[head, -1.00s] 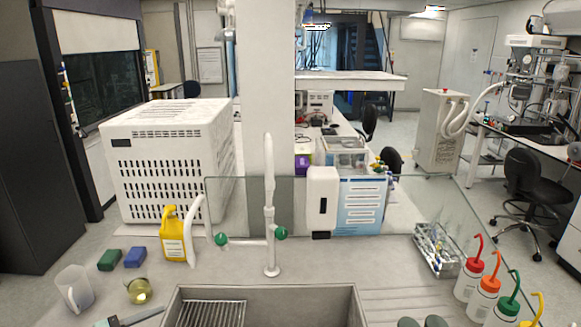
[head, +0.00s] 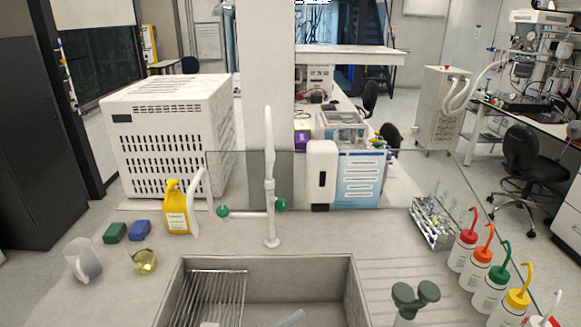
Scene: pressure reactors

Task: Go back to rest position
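My gripper and arm do not show in the head view, so I cannot see whether the gripper is open or holding anything. The view faces a sink bench. The sink (head: 352,272) is at the bottom middle, with a wire rack (head: 212,290) in its left part. A white tap (head: 270,200) with green knobs stands behind it. No pressure reactor can be made out for certain.
On the right are several wash bottles (head: 482,263), a metal tray (head: 433,222) and a dark green two-headed object (head: 414,298). A glass screen (head: 226,178) stands behind the tap.

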